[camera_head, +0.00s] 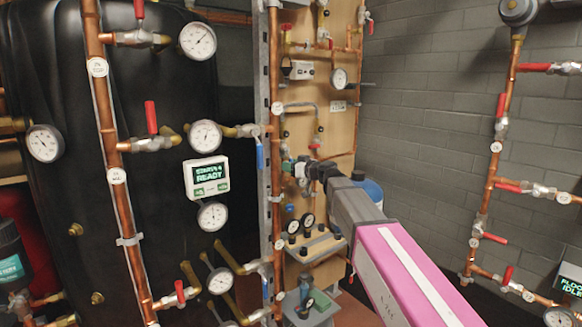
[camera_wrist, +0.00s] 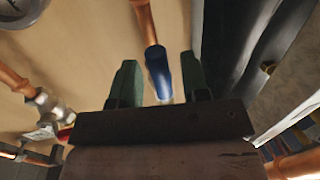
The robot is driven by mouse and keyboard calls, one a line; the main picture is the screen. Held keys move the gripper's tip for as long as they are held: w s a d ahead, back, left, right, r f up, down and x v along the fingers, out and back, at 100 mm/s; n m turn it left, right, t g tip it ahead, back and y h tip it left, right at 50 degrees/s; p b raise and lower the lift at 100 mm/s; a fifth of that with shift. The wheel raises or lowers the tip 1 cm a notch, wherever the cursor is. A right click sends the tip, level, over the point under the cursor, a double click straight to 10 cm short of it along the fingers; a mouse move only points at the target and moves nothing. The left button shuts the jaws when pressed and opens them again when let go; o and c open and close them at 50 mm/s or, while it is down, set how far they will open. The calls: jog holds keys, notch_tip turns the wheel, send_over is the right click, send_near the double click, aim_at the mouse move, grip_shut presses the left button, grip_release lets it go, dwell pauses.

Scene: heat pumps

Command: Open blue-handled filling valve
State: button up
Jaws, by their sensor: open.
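In the wrist view a blue handle (camera_wrist: 158,72) shows between the two dark green fingers of my gripper (camera_wrist: 160,80), below the end of a copper pipe (camera_wrist: 145,22). The fingers are apart, one on each side of the handle, with visible gaps. I cannot tell how deep the handle sits between them. In the head view my gripper (camera_head: 302,170) is in front of the wooden panel, and my forearm hides part of it. Blue handles (camera_head: 261,155) also show at the panel's left edge, one lower down. I cannot tell which handle the wrist view shows.
A black tank (camera_head: 60,130) with gauges and red-handled valves (camera_head: 151,118) stands at left. A grey metal upright (camera_head: 265,60) edges the panel (camera_head: 345,45). A shelf (camera_head: 318,247) with gauges is below my gripper. Copper pipes with red valves run along the brick wall (camera_head: 425,95) at right.

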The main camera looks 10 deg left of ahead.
jog(key=v, duration=1)
jog(key=shift+s+d, duration=0.15)
jog(key=shift+d, duration=0.15)
jog(key=s+d+f+m+g+h, duration=0.1)
jog(key=s+d+f+m+h, duration=0.15)
jog(key=d+f, duration=0.45)
jog(key=s+d+f+m+g+h, duration=0.1)
jog(key=s+d+f+g+h, duration=0.15)
jog(key=f, duration=0.75)
jog(key=s+d+f+m+h, duration=0.1)
jog(key=d+f+m+h, duration=0.15)
jog(key=d+f, duration=0.45)
jog(key=s+d+f+m+g+h, duration=0.5)
jog(key=s+d+f+h, duration=0.3)
jog(key=s+d+f, duration=0.6)
jog(key=d+f+m, duration=0.1)
jog(key=d+f, duration=0.2)
jog(key=shift+d+f, duration=0.3)
jog(key=shift+f, duration=0.1)
